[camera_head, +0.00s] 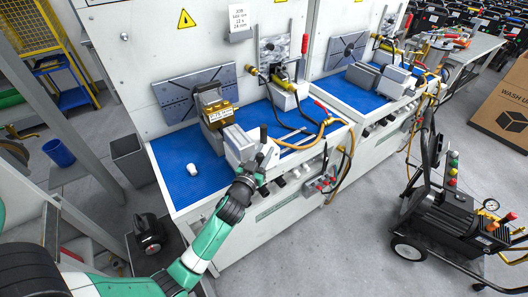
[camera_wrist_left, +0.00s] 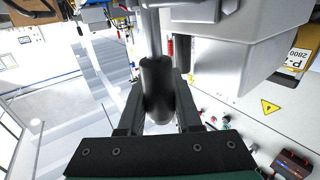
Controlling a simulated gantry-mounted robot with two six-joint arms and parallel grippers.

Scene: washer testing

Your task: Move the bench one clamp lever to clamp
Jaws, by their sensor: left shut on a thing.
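The clamp lever's dark cylindrical grip (camera_wrist_left: 157,92) stands between the two fingers of my left gripper (camera_wrist_left: 158,112) in the left wrist view. In the head view my left gripper (camera_head: 262,158) is at the front edge of the nearer bench (camera_head: 184,181), shut on this lever (camera_head: 263,134), whose dark end pokes up above the fingers. The lever is beside a light grey clamp block (camera_head: 238,146), which also shows large above the gripper in the wrist view (camera_wrist_left: 225,45). The fingers hide part of the lever. My right gripper is in neither view.
A brass part (camera_head: 219,115) stands behind the clamp block, and a small white piece (camera_head: 193,169) lies on the blue mat. A red-handled lever (camera_head: 321,106) and hoses are to the right. A pressure washer (camera_head: 450,205) stands on the floor at right.

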